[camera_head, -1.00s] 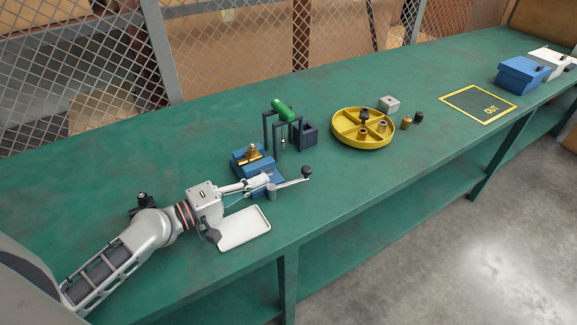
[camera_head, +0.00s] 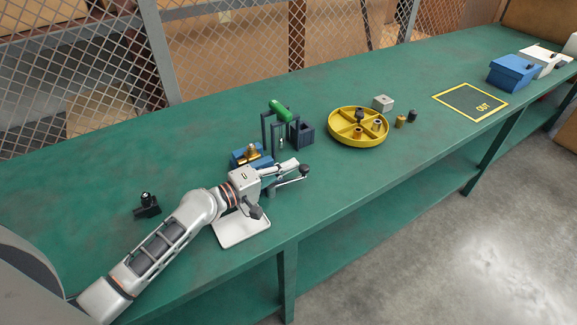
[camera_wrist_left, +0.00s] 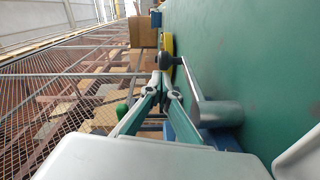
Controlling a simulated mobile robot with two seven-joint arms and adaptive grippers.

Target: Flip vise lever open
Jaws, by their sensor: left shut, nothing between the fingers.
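The blue vise (camera_head: 238,157) sits on the green bench with a brass piece (camera_head: 250,152) on top, and my left arm hides part of it. Its grey lever (camera_head: 284,181) points right and ends in a dark ball knob (camera_head: 304,170). My left gripper (camera_head: 296,163) is shut and empty, with its fingertips close beside the knob. In the left wrist view the fingertips (camera_wrist_left: 161,82) are just below the knob (camera_wrist_left: 165,60), left of the lever bar (camera_wrist_left: 191,80) and its round pivot (camera_wrist_left: 220,112). I cannot tell whether they touch the knob.
A stand with a green-topped handle (camera_head: 281,110) and a dark square bin (camera_head: 301,133) are behind the vise. A yellow divided tray (camera_head: 358,140) stands to the right. A white tray (camera_head: 240,232) lies under my left wrist. A small black device (camera_head: 147,207) is at left.

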